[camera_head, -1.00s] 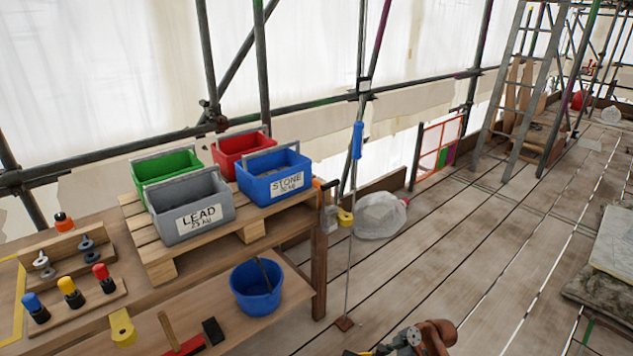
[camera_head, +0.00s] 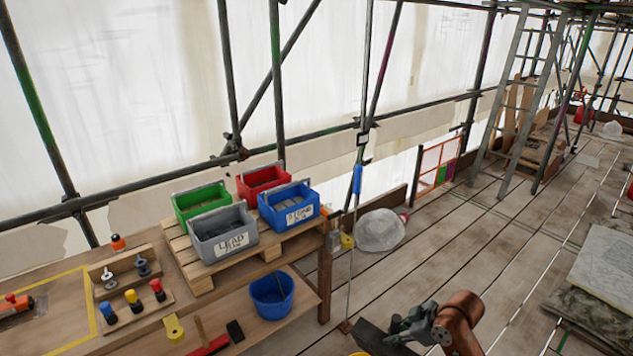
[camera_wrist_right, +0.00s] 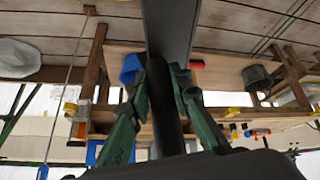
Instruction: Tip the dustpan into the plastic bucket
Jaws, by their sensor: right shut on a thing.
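My right gripper (camera_head: 418,324) is at the bottom of the head view, to the right of the workbench. It is shut on the handle of a dark dustpan (camera_head: 376,340). In the right wrist view the gripper (camera_wrist_right: 160,78) has its green fingers on both sides of the dark handle, and the dustpan's flat dark pan (camera_wrist_right: 167,25) reaches to the top edge. Whether the pan holds anything cannot be told. A blue plastic bucket (camera_head: 272,297) stands on the bench's lower shelf, left of and apart from the dustpan. It also shows in the wrist view (camera_wrist_right: 131,68). My left gripper is out of view.
Grey LEAD (camera_head: 222,236), blue STONE (camera_head: 288,208), green (camera_head: 202,201) and red (camera_head: 263,180) boxes stand on a pallet on the bench. A red-and-black brush (camera_head: 208,347) lies on the shelf. A wooden post (camera_head: 324,270) stands at the bench's corner. Open planks lie right.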

